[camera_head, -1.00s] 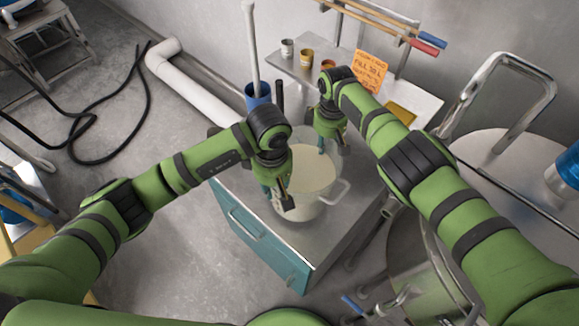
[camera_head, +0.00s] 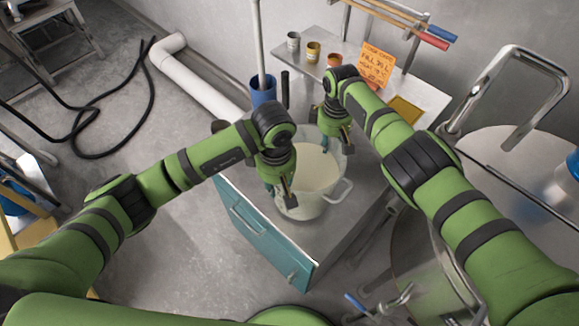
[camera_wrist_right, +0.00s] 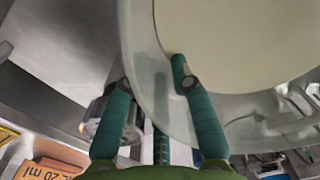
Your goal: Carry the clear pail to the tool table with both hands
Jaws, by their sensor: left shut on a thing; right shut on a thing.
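The clear pail (camera_head: 311,204) with pale cream contents is over the metal table top (camera_head: 345,226), above the teal drawer front. I cannot tell whether its base touches the table. My left gripper (camera_head: 284,192) is shut on the pail's near left rim. My right gripper (camera_head: 336,136) is shut on the far rim, partly hidden by its own arm. In the right wrist view the right gripper (camera_wrist_right: 155,82) has its fingers on either side of the pail's translucent wall (camera_wrist_right: 143,45). The pail looks about upright.
Three small cups (camera_head: 313,51), an orange note (camera_head: 376,65) and a blue container (camera_head: 262,90) with a long pole stand behind the pail. Red and blue handled tools (camera_head: 430,40) hang on the wall. A large metal drum (camera_head: 510,160) is at the right.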

